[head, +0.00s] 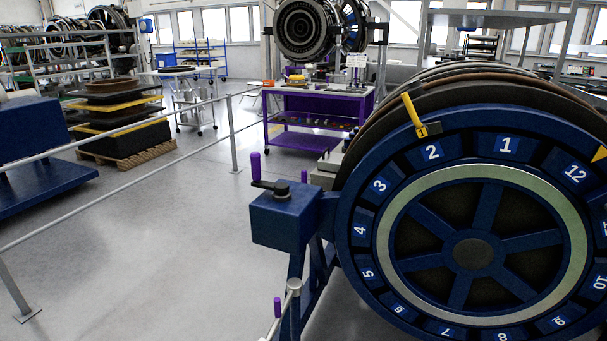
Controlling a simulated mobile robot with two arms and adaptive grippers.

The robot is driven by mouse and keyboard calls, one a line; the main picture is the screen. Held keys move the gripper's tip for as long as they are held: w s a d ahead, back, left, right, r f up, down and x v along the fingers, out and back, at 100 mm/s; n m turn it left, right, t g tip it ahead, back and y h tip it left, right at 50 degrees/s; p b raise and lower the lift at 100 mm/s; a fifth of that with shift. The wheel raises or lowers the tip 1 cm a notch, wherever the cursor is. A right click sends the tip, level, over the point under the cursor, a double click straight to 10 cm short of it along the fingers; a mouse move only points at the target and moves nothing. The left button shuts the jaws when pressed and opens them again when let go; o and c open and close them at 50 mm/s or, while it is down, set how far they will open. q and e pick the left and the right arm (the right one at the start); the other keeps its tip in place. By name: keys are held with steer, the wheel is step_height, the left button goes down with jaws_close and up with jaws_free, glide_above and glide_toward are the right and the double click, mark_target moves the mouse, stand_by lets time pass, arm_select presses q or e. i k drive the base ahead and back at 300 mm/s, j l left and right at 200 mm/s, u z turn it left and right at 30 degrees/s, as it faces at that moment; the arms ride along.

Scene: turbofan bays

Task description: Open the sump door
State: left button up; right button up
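A large round blue turbofan fixture (345,225) fills the right side of the head view, with numbered panels around a pale ring and a spoked centre. I cannot tell which part, if any, is the sump door. A yellow tag (415,115) marked 1 hangs at its upper rim near panel 2. A blue box (284,222) with a black crank and upright purple handle (255,165) is attached at its left side. A second purple grip (277,307) shows low down beside a grey rod. Neither of my grippers is in view.
A grey rail (110,136) with posts runs across the left. Behind it are a pallet (128,153) with stacked parts and a blue platform (40,185). A purple cart (311,120) stands further back. The grey floor in the middle is clear.

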mark_target(329, 161)
steer(key=i+u, duration=0.25)
steer(key=i, duration=0.35)
steer(key=i+j+u, duration=0.1)
steer(key=j, duration=0.3)
steer(key=i+j+u, duration=0.15)
steer(key=j, duration=0.25)
steer(key=i+j+u, duration=0.1)
steer(key=j, duration=0.3)
steer(key=i+j+u, duration=0.25)
steer(key=i+j, duration=0.2)
steer(key=j, duration=0.25)
steer(key=i+j+z, duration=0.2)
steer(key=i, duration=0.3)
steer(key=i+j+z, duration=0.15)
steer(key=i, duration=0.3)
steer(key=i+j+z, duration=0.2)
steer(key=i, duration=0.3)
steer(key=i+l+z, duration=0.1)
steer(key=i+z, duration=0.2)
steer(key=z, duration=0.15)
steer(key=i+z, duration=0.25)
steer(key=z, duration=0.15)
steer(key=i+j+z, duration=0.15)
steer(key=i+z, duration=0.15)
steer(key=z, duration=0.15)
steer(key=i+j+z, duration=0.2)
steer(key=z, duration=0.2)
steer(key=i+j+z, duration=0.25)
steer(key=z, duration=0.2)
